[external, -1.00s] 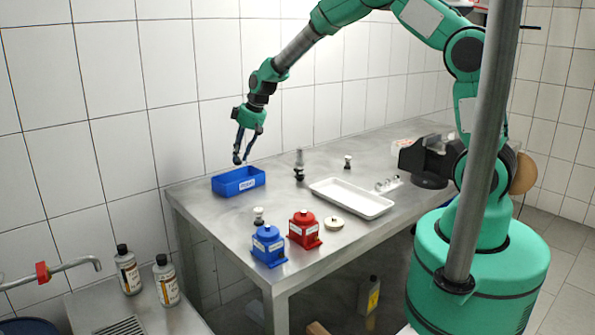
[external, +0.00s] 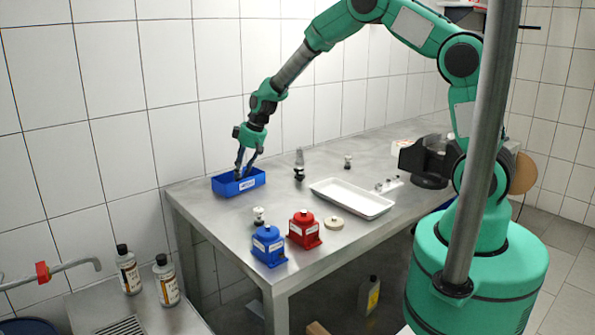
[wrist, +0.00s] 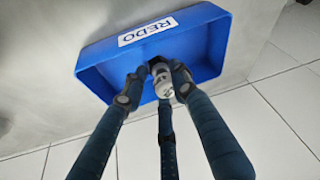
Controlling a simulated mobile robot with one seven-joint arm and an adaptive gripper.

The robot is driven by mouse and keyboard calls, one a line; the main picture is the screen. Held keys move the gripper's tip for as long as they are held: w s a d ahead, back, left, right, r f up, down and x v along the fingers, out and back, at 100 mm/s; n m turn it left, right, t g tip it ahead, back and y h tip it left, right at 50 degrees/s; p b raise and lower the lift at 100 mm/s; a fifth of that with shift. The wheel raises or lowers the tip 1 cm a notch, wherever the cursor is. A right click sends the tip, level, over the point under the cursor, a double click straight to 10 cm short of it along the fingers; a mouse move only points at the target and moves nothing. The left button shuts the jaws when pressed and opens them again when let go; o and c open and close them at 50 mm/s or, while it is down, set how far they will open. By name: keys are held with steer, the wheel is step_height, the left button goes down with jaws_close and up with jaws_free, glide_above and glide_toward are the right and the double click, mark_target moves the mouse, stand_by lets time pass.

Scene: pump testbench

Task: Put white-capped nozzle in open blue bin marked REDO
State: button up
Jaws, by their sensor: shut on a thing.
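The open blue bin (external: 228,188) stands at the table's left back corner. In the wrist view the bin (wrist: 215,40) shows its white REDO label (wrist: 148,31). My gripper (external: 243,174) points down into the bin's opening. In the wrist view my gripper (wrist: 155,86) is shut on the white-capped nozzle (wrist: 163,86), its pale cap showing between the fingers. The nozzle's lower end is hidden by the fingers, and I cannot tell whether it touches the bin floor.
A grey-and-black fitting (external: 299,166), a white tray (external: 385,209) and a small white-topped part (external: 347,162) lie to the right. Nearer are another white-topped part (external: 258,216), a blue pump block (external: 268,247), a red one (external: 303,230) and a round disc (external: 334,223).

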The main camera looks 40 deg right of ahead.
steer(key=shift+f, duration=0.95)
steer(key=shift+f, duration=0.15)
steer(key=o, duration=0.9)
steer(key=shift+r, duration=0.2)
steer(key=shift+s+r, duration=0.1)
steer(key=shift+r, duration=0.2)
steer(key=p+v, duration=0.1)
steer(key=v, duration=1)
steer(key=shift+r, duration=0.2)
steer(key=shift+s+d+r+p, duration=0.1)
steer(key=shift+p, duration=0.2)
